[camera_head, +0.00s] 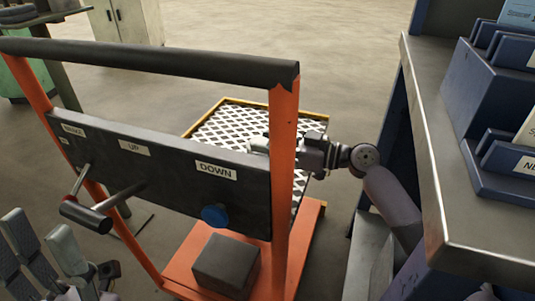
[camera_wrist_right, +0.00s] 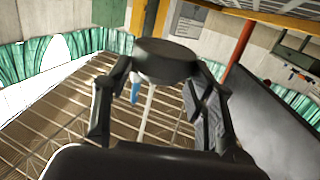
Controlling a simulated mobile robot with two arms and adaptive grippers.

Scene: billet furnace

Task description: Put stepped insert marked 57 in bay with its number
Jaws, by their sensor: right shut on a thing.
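My right gripper (camera_head: 258,146) reaches over the lift cart from the right and is partly hidden behind the cart's orange post. In the right wrist view, its fingers (camera_wrist_right: 160,98) are shut on a dark round piece (camera_wrist_right: 165,58) with a flat face. No number can be read on this piece, so I cannot confirm it as the stepped insert marked 57. My left gripper (camera_head: 44,246) is at the lower left, its grey fingers apart and empty. No bay marked 57 can be made out.
The orange lift cart (camera_head: 285,180) has a black handle bar, a panel (camera_head: 175,170) labelled UP and DOWN, and a yellow-edged patterned platform (camera_head: 225,128). A metal-topped bench (camera_head: 440,150) with blue holders (camera_head: 490,85) stands on the right. Floor (camera_head: 320,55) behind the cart is clear.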

